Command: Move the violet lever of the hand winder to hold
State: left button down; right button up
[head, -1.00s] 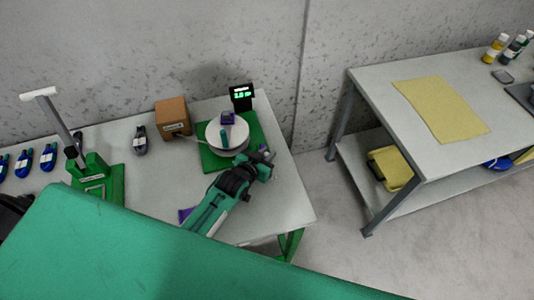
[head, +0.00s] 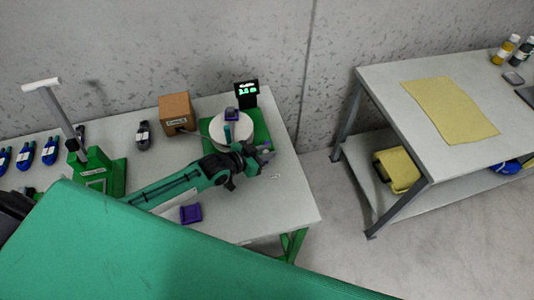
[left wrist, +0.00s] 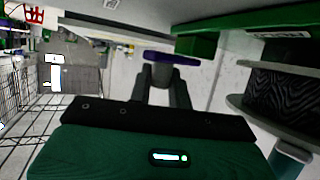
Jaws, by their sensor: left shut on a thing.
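The hand winder has a green base (head: 262,128), a white drum (head: 240,142) with a teal peg, and a violet block (head: 232,114) on top. My left gripper (head: 266,154) is at the right front side of the base. In the left wrist view its fingers (left wrist: 166,72) are shut on the violet lever (left wrist: 172,58), which lies crosswise at their tips beside the green base (left wrist: 198,46). The drum's flanges and dark middle (left wrist: 288,95) stand close on the right. My right gripper is not in view.
A lit display (head: 246,93) stands behind the winder and a brown box (head: 177,113) left of it. A small violet tray (head: 190,213) lies near the front. A green stand (head: 98,170) and several blue-handled tools are further left. A second table (head: 400,90) is at right.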

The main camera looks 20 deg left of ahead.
pick_arm(q)
jog(key=shift+w+a+r, duration=0.1)
jog(key=shift+a+r, duration=0.1)
jog(key=c, duration=1.5)
grip_release()
jog(key=shift+o, duration=1)
jog(key=shift+f, duration=0.1)
jog(key=shift+s+a, duration=0.3)
jog(key=shift+s, duration=0.3)
jog(key=b+v, duration=0.2)
jog(key=v, duration=1)
jog(key=shift+s+a+r, duration=0.2)
jog(key=shift+a+r, duration=0.05)
jog(key=shift+r, duration=0.1)
jog(key=shift+c, duration=0.2)
